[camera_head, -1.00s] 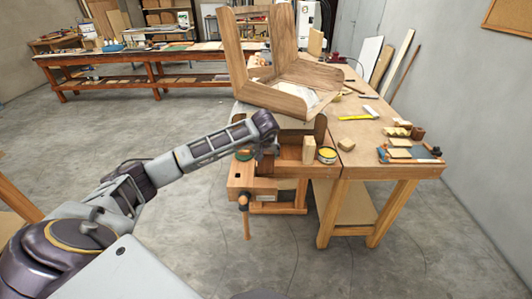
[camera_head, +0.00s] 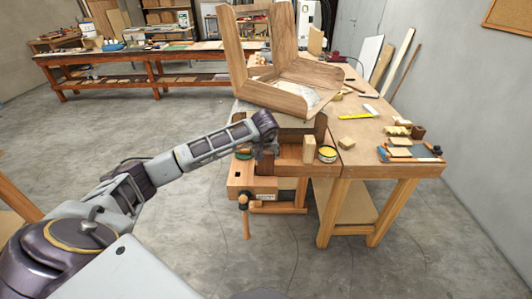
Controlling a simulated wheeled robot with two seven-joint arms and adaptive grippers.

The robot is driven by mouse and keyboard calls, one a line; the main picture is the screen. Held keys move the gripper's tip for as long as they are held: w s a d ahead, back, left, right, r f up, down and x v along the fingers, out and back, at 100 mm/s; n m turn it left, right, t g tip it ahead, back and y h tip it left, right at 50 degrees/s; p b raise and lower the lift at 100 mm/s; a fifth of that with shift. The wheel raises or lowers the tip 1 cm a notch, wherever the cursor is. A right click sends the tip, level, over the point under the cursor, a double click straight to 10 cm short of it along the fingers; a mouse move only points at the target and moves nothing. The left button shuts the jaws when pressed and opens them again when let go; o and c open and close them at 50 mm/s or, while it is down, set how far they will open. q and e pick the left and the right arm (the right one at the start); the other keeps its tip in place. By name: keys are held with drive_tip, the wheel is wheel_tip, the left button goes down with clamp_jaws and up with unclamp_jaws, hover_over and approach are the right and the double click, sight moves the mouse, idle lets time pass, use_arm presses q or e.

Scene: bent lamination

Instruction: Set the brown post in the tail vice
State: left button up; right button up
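The tail vice (camera_head: 242,180) is a light wooden block with a hanging handle at the bench's near left corner. Dark brown upright pieces show at the bench end, one (camera_head: 320,125) beside the pale block and one at the left under the bent wooden piece. A small brown block (camera_head: 418,132) stands farther right. I cannot tell which one is the brown post. My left gripper (camera_head: 268,152) points down just above the vice area; its fingers are small and dark, and whether it holds anything is unclear. My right gripper is out of view.
A large bent wooden assembly (camera_head: 284,93) stands on the bench (camera_head: 375,133). A pale block (camera_head: 309,149) and a yellow-topped tin (camera_head: 327,154) sit at the near edge. Tools and a blue-grey tray lie at the right. The floor in front is clear.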

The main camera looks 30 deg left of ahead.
sight(266, 164)
use_arm(q)
drive_tip(key=shift+f+b, duration=2.1)
drive_tip(key=shift+f, duration=0.65)
idle(3.8)
drive_tip(key=shift+f+b, duration=0.45)
drive_tip(key=shift+f, duration=0.1)
idle(0.8)
